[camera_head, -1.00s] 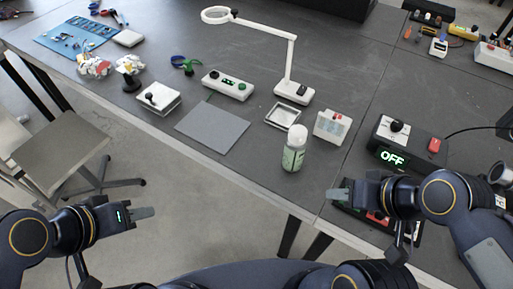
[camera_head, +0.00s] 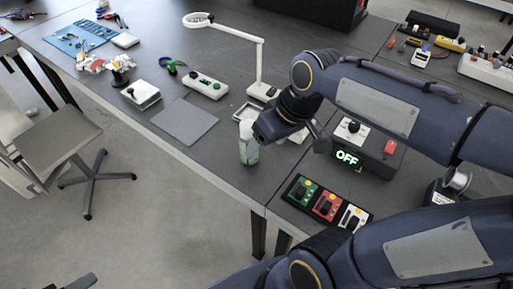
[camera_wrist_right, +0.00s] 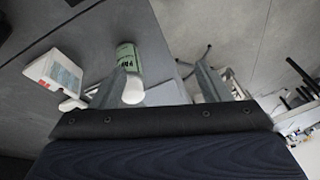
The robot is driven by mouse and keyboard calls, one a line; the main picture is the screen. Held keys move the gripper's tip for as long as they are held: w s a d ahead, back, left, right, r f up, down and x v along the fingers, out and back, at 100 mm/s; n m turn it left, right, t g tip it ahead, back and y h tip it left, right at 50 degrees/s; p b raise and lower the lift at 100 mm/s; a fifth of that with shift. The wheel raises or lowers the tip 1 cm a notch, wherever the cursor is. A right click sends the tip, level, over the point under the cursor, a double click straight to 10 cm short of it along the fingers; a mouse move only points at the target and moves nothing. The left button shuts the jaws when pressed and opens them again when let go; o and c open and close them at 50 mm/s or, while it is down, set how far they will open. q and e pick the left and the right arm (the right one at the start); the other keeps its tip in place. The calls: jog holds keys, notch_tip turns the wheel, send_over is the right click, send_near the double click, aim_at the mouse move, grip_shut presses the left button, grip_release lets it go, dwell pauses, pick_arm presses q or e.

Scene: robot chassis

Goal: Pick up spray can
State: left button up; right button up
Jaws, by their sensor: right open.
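The spray can (camera_head: 249,153), a pale green bottle with a white cap, stands on the dark table near its front edge. My right gripper is at its right side and partly hides it in the head view; the fingertips are hard to make out there. In the right wrist view my right gripper (camera_wrist_right: 163,68) is open, with its two grey fingers spread wide. The can (camera_wrist_right: 128,57) shows there close to the left finger, its white cap toward the camera. I cannot tell whether they touch. My left gripper (camera_head: 72,282) barely shows at the bottom left edge.
A white box (camera_wrist_right: 55,72) stands close to the can. A control box reading OFF (camera_head: 346,158) and a switch panel (camera_head: 327,205) lie to the right. A lamp (camera_head: 260,65) and a grey mat (camera_head: 185,122) are behind and left.

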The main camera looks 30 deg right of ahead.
aim_at(248, 124)
jog(key=w+d+n+g, duration=0.1)
jog(key=w, duration=0.3)
jog(key=w+f+n+g+h, duration=0.1)
jog(key=w, duration=0.4)
jog(key=w+d+n+g+h, duration=0.1)
jog(key=w, duration=0.4)
jog(key=shift+w+d+f, duration=0.15)
jog(key=shift+d+f, duration=0.2)
jog(key=shift+h, duration=0.3)
jog(key=f, duration=0.8)
jog(key=shift+d, duration=0.25)
jog(key=shift+c, duration=0.4)
grip_shut()
